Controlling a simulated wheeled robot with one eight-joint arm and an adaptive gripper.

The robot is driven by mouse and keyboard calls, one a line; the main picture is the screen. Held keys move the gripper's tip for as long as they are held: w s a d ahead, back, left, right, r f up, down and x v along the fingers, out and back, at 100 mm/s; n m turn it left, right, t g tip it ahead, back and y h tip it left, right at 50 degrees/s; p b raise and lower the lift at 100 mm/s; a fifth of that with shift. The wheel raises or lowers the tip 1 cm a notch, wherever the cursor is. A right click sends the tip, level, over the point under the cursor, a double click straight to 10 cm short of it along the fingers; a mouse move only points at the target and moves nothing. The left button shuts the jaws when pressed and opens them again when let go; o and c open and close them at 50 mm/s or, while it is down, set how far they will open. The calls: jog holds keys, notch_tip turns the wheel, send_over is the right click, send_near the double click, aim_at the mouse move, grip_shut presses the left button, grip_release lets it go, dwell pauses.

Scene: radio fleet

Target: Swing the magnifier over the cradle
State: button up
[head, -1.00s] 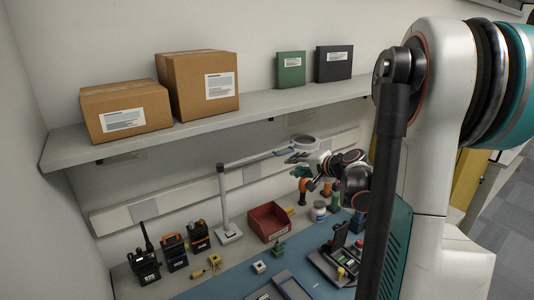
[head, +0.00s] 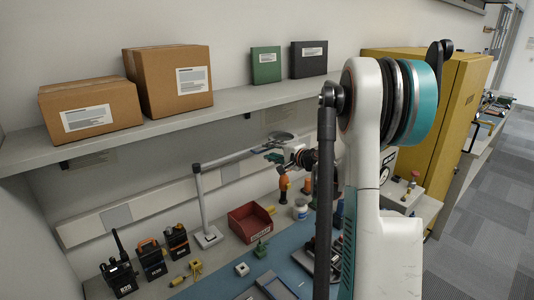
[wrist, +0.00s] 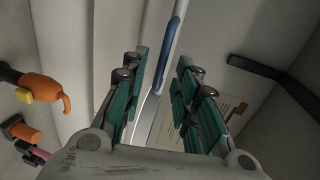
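The magnifier (head: 203,208) stands on a pale post at the back of the bench, with its arm reaching right to a round head (head: 282,136). In the wrist view a blue grip (wrist: 168,50) on a pale bar shows between and beyond my fingers. My gripper (head: 272,156) is just below the magnifier's head in the head view. In the wrist view my gripper (wrist: 163,62) is open, its teal-padded fingers apart; contact with the bar cannot be told. A dark device, perhaps the cradle (head: 309,246), is mostly hidden behind my arm.
A shelf (head: 180,119) with boxes hangs above the bench. A red bin (head: 250,222), a white jar (head: 300,210) and several radios (head: 152,258) stand on the bench. Orange-handled tools (wrist: 40,85) show left of my gripper in the wrist view. A yellow cabinet (head: 430,75) stands right.

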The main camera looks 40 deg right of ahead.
aim_at(267, 150)
jog(key=shift+x, duration=1.6)
grip_shut()
